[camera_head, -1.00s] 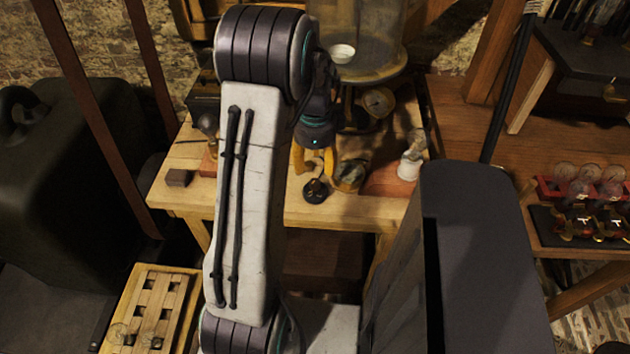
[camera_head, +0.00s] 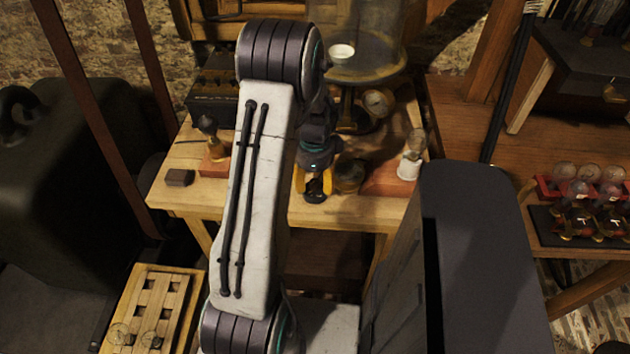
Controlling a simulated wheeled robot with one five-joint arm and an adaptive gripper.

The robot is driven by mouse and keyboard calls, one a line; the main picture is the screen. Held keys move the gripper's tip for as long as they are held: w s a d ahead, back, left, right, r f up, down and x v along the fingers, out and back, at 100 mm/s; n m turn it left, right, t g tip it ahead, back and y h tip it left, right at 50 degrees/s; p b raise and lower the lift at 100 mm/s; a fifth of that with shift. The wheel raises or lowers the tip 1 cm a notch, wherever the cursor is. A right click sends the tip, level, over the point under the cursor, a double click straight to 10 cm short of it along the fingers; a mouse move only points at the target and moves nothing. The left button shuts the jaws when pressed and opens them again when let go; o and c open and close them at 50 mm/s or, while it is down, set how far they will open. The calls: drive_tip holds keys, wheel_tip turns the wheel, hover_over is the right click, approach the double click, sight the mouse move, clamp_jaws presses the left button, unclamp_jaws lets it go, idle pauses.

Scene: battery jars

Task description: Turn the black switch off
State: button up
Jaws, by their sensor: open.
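The black switch (camera_head: 316,196) is a small round dark piece near the front edge of the wooden table. My gripper (camera_head: 314,188), with yellow fingers, points down right over it, one finger on each side. The jaws are open. The fingers and wrist cover the switch's upper part, so its lever position and any touching cannot be told.
A dark brass-toned round piece (camera_head: 349,176) stands close to the right of my gripper. A bulb on a white base (camera_head: 410,158) is farther right. A bulb on a wooden block (camera_head: 212,152) and a small dark block (camera_head: 180,177) lie left. A glass jar (camera_head: 362,45) stands behind.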

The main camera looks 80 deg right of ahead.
clamp_jaws()
idle(0.4)
drive_tip(key=shift+n, duration=0.4)
drive_tip(key=n+b, duration=0.1)
drive_tip(key=n, duration=0.1)
drive_tip(key=shift+f+n+b, duration=0.1)
drive_tip(key=shift+n+b, duration=0.3)
drive_tip(key=n+b, duration=0.1)
drive_tip(key=n, duration=0.4)
drive_tip(key=shift+b, duration=0.35)
drive_tip(key=n+b, duration=0.1)
drive_tip(key=n, duration=0.8)
drive_tip(key=shift+b, duration=0.4)
drive_tip(key=shift+n, duration=0.3)
